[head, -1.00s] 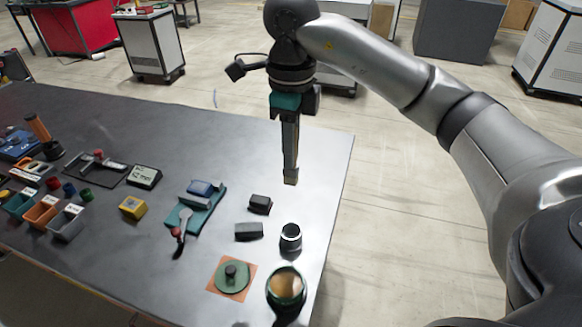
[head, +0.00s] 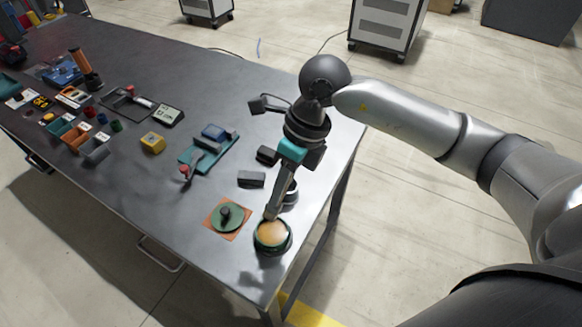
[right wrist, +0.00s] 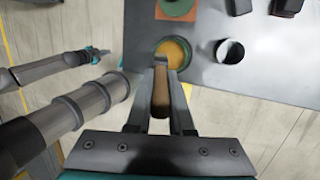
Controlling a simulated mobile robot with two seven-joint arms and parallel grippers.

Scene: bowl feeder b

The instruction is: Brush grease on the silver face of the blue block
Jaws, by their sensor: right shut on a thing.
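The blue block (head: 213,131) sits in a teal clamp fixture (head: 228,151) with a red-knobbed lever, right of the table's middle. Its silver face is too small to make out. A round dark-green pot of amber grease (head: 272,246) stands near the table's front right corner; it also shows in the right wrist view (right wrist: 186,46). My right gripper (head: 274,204) points down at the pot, shut on a brush with a brown wooden handle (right wrist: 160,98). The brush tip is at the pot; whether it touches the grease is unclear. My left gripper (right wrist: 97,53) shows small in the right wrist view.
A green disc with a black knob (head: 226,215) lies on an orange square left of the pot. Dark blocks (head: 251,179) lie between fixture and gripper. A yellow block (head: 152,142) and small bins (head: 95,150) stand further left.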

